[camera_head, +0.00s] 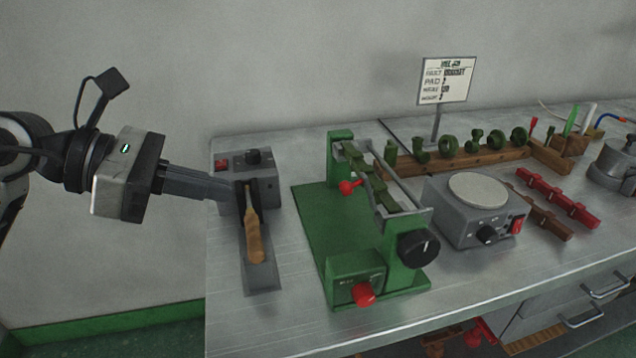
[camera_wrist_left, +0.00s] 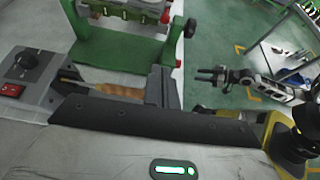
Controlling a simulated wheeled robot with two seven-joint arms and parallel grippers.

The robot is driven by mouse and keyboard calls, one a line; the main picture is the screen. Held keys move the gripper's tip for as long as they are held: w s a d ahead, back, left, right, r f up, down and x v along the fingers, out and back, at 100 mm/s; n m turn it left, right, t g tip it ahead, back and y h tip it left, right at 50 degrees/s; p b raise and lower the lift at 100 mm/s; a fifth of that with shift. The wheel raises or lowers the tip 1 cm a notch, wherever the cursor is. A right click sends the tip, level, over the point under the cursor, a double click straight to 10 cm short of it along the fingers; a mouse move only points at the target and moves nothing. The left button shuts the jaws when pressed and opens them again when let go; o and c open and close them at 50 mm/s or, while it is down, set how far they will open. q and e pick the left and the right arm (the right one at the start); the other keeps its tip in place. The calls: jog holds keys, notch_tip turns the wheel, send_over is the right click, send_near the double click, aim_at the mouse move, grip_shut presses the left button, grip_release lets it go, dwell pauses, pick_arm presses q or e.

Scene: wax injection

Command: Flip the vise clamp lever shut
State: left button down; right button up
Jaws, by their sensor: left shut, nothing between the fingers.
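The green vise fixture (camera_head: 310,220) stands on the bench with a black knob (camera_head: 418,248), a red-tipped lever (camera_head: 350,187) and a red knob (camera_head: 363,294) at its front. Part of it shows in the left wrist view (camera_wrist_left: 100,62). I cannot tell how far its clamp is shut. My left gripper (camera_head: 236,192) is shut and empty, left of the fixture and apart from it. Its tips are by a brown-handled tool (camera_head: 253,238) at a grey box (camera_head: 230,165). My right gripper (camera_wrist_left: 205,74) shows small in the left wrist view, away over the floor, its fingers apart.
A grey round-topped heater box (camera_head: 478,215) stands right of the fixture. Behind are a wooden rack with green pieces (camera_head: 460,155) and a sign (camera_head: 446,80). Red bars (camera_head: 558,198) lie further right. The bench's front edge is clear.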

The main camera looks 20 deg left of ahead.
jog(key=shift+s, duration=0.1)
pick_arm(q)
jog(key=shift+d, duration=0.1)
jog(key=r+p+x, duration=0.1)
jog(key=p+x, duration=0.1)
jog(key=x, duration=0.4)
jog(key=d+r+p+x, duration=0.1)
jog(key=p+x, duration=0.1)
jog(key=x, duration=0.4)
jog(key=shift+w+d+p, duration=0.25)
jog(key=shift+w+p, duration=0.1)
jog(key=shift+w, duration=0.25)
pick_arm(e)
jog(key=shift+s+d+r+n+h, duration=0.15)
jog(key=shift+d+r+n+h, duration=0.25)
jog(key=shift+r, duration=0.35)
pick_arm(q)
jog(key=shift+r, duration=0.1)
